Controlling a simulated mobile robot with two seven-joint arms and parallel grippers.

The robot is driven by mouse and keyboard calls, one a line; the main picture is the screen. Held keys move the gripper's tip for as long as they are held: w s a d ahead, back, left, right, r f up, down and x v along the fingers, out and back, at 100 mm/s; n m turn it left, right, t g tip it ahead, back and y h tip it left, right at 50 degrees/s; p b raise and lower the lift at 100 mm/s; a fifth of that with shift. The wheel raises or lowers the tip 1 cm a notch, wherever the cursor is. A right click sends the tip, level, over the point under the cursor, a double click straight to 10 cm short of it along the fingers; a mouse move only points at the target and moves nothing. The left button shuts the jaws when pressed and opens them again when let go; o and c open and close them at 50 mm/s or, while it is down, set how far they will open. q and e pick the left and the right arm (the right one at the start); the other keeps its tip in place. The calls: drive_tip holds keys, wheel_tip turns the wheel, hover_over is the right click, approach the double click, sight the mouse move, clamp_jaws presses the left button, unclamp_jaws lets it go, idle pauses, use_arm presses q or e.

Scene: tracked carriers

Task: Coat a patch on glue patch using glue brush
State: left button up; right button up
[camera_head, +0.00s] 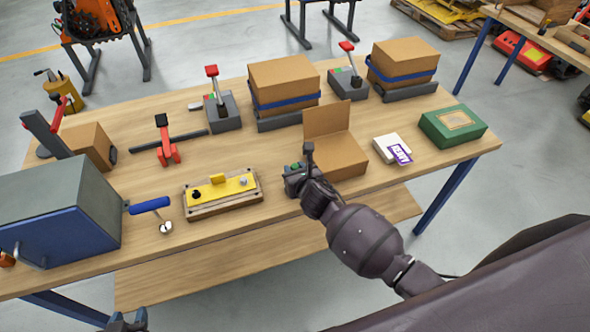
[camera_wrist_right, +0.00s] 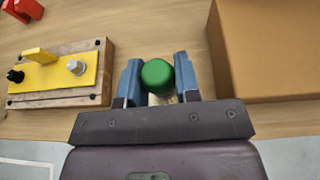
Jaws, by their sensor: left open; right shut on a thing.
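My right gripper (camera_head: 295,177) is low over the front of the table. In the right wrist view its blue fingers (camera_wrist_right: 158,82) are shut on a green-ended thing (camera_wrist_right: 157,73), which looks like the glue brush. A pale part shows just below the green end; the rest is hidden. A green box (camera_head: 436,134) with a tan rectangular patch (camera_head: 455,119) on top lies at the table's right end; this may be the glue patch. It is well apart from my right gripper. My left gripper (camera_head: 128,322) shows only in part at the bottom edge, open.
An open cardboard box (camera_head: 345,160) stands right beside my right gripper. A yellow plate on a wooden base (camera_head: 222,190) lies to its left. A white box with a purple label (camera_head: 398,151) lies before the green box. Red-handled clamps and closed boxes (camera_head: 283,80) line the back.

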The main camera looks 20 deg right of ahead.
sight(295, 166)
drive_tip(key=shift+r+p, duration=0.55)
drive_tip(key=shift+r, duration=0.15)
drive_tip(key=shift+r+p, duration=0.55)
drive_tip(key=shift+r, duration=1.7)
